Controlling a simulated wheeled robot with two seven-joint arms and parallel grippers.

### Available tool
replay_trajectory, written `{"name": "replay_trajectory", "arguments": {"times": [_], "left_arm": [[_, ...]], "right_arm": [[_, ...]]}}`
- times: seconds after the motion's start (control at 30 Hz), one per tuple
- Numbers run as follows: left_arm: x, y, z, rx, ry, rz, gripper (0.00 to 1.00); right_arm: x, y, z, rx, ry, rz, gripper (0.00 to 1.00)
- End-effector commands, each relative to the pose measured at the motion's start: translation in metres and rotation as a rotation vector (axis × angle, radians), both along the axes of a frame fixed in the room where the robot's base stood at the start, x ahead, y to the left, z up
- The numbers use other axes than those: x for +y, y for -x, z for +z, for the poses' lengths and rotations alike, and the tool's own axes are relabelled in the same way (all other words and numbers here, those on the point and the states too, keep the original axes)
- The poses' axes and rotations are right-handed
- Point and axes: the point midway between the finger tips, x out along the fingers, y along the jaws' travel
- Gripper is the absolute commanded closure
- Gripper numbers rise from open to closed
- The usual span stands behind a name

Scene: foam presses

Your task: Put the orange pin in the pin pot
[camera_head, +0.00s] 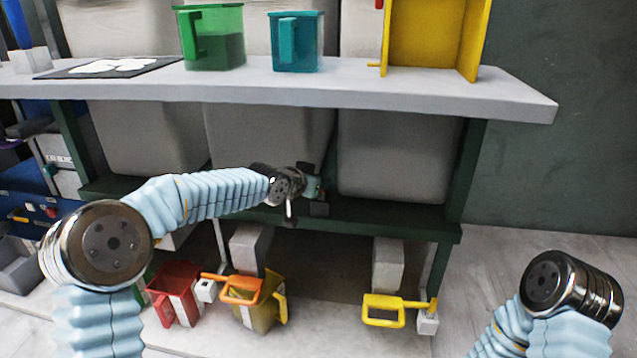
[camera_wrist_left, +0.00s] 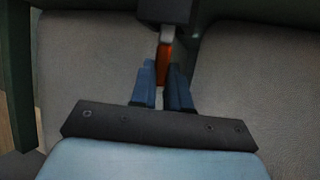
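In the left wrist view an orange pin (camera_wrist_left: 165,62) stands between the tips of the two blue fingers of my left gripper (camera_wrist_left: 161,72), below a dark block with a pale lower end. The fingers are close together around the pin. Whether they press on it or leave a small gap is unclear. In the head view my left gripper (camera_head: 313,187) reaches under the bench, in front of the grey padded blocks; the pin is too small to make out there. My right gripper is out of view; only the arm shows at lower right. I cannot identify the pin pot.
A grey bench top (camera_head: 350,95) carries a green jug (camera_head: 213,40), a teal jug (camera_head: 297,45) and a yellow open box (camera_head: 425,35). Below are a dark green shelf edge (camera_head: 390,222), a red container (camera_head: 172,290) and yellow handle (camera_head: 385,312). Floor at right is clear.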

Motion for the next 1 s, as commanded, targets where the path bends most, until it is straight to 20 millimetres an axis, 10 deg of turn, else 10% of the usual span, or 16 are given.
{"name": "replay_trajectory", "arguments": {"times": [0.17, 0.5, 1.0], "left_arm": [[0.000, 0.000, 0.000, 0.000, 0.000, 0.000, 0.59], [0.000, 0.000, 0.006, 0.000, 0.000, 0.000, 0.59], [0.044, 0.081, 0.049, 0.001, 0.000, 0.004, 0.59]], "right_arm": [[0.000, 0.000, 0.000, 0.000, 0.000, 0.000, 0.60], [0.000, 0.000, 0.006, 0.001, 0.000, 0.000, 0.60], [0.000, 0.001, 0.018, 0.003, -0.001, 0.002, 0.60]]}}
